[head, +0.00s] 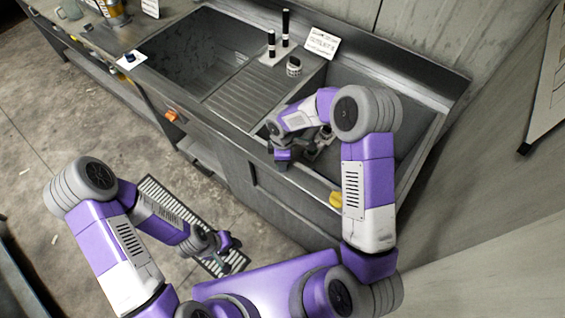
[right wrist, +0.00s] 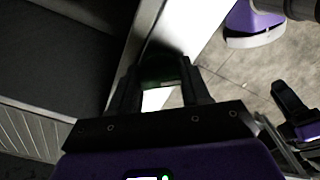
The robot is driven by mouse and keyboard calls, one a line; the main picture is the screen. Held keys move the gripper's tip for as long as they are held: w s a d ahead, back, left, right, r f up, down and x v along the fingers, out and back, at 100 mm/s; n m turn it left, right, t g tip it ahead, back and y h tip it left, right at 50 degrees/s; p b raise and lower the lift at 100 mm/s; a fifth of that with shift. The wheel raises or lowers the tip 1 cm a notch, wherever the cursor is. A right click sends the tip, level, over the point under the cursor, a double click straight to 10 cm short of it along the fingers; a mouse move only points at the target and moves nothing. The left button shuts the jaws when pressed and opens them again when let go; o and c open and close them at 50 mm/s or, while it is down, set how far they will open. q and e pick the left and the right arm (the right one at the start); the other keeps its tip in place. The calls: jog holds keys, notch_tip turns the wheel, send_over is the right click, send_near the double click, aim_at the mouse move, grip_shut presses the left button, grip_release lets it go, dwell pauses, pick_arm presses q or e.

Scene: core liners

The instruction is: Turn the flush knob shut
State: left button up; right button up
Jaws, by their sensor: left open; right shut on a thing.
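My right gripper (head: 281,156) is at the front rim of the right-hand basin. In the right wrist view its fingers (right wrist: 165,88) are closed on a dark green knob-like part (right wrist: 160,68) at the steel front. I cannot read a label on it; its turn position is hidden between the fingers. An orange knob (head: 171,116) sits on the front further left, and a yellow knob (head: 336,199) further right. Which one is called flush does not show. My left gripper (head: 232,254) is open and empty, low above the floor, away from the sink.
The steel sink unit (head: 225,150) has a left basin, a ribbed drainboard (head: 250,92) and a right basin (head: 385,105). Two black-and-white posts and a small sign (head: 321,43) stand at the back. A slotted grate (head: 165,200) lies below my left arm. Floor to the left is open.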

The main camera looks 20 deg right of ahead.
jog(key=m+b, duration=0.2)
jog(key=m, duration=0.1)
jog(key=shift+f+m, duration=0.1)
jog(key=shift+m, duration=0.3)
jog(key=shift+m+b, duration=0.8)
jog(key=shift+m, duration=1)
jog(key=o, duration=1.1)
jog(key=shift+c, duration=0.2)
notch_tip(320, 180, up, 8)
jog(key=shift+f+p, duration=0.1)
jog(key=shift+p, duration=0.2)
